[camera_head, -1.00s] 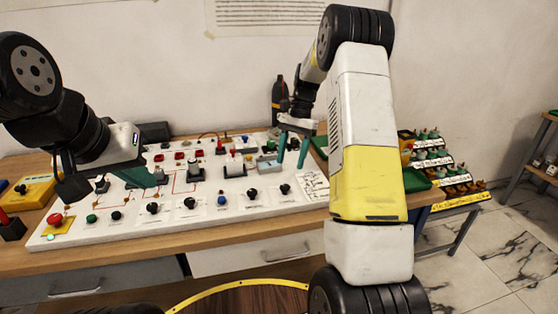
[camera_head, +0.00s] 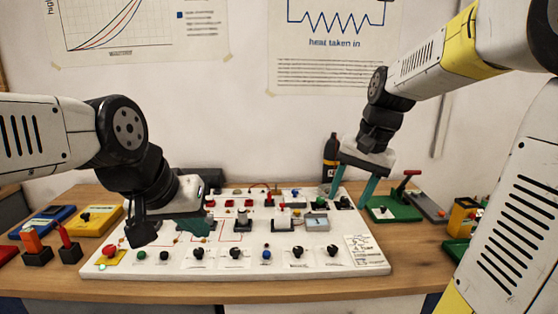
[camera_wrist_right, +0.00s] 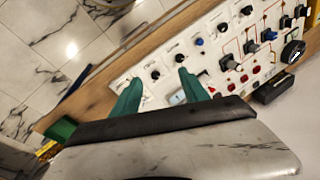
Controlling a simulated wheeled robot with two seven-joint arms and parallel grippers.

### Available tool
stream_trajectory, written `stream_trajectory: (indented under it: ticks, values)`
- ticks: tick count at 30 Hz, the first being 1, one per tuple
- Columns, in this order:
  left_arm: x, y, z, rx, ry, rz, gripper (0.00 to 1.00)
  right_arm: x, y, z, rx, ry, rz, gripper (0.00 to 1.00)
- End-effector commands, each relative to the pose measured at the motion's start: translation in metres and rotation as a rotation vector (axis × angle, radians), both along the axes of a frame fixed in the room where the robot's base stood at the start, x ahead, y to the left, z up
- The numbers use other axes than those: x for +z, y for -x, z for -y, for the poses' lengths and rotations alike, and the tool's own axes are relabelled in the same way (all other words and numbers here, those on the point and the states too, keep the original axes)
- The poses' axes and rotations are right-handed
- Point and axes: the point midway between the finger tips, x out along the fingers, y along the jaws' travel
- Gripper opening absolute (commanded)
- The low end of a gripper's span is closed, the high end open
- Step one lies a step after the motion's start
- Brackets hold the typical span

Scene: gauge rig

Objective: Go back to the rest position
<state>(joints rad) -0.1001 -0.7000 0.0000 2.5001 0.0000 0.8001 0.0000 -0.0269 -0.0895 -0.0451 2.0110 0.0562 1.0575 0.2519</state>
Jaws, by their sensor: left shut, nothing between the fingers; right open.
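My left gripper (camera_head: 188,228) is at the left part of the white gauge panel (camera_head: 345,262), low over it; its green fingers are together with nothing held. I cannot tell whether it touches the panel. My right gripper (camera_head: 352,186) hangs above the right back part of the panel, its two green fingers spread apart and empty. In the right wrist view its open fingers (camera_wrist_right: 158,92) show over the panel (camera_wrist_right: 213,27), with knobs and red parts beyond them.
A wooden table (camera_head: 230,290) carries the panel. A black bottle (camera_head: 329,158) stands behind it. A green base with a red handle (camera_head: 398,205) is at the right. Yellow (camera_head: 93,221) and blue (camera_head: 50,218) boxes and red-topped blocks (camera_head: 68,244) are at the left.

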Motion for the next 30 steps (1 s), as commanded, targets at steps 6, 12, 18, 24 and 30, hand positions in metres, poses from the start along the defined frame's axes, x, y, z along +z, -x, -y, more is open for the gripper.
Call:
stream_trajectory:
  ticks: [6, 12, 18, 24, 30]
  values:
    - [0.000, 0.000, 0.000, 0.000, 0.000, 0.000, 0.00, 0.018, 0.073, -0.011, 0.150, 0.053, 0.229, 0.52]
    - [0.000, 0.000, 0.000, 0.000, 0.000, 0.000, 0.00, 0.013, 0.118, -0.017, 0.254, 0.105, 0.381, 0.52]
    - [0.000, 0.000, 0.000, 0.000, 0.000, 0.000, 0.00, 0.007, 0.134, -0.019, 0.295, 0.131, 0.441, 0.52]
    - [0.000, 0.000, 0.000, 0.000, 0.000, 0.000, 0.00, 0.007, 0.135, -0.019, 0.297, 0.132, 0.443, 0.52]
    - [0.000, 0.000, 0.000, 0.000, 0.000, 0.000, 0.00, 0.007, 0.135, -0.019, 0.297, 0.132, 0.443, 0.52]
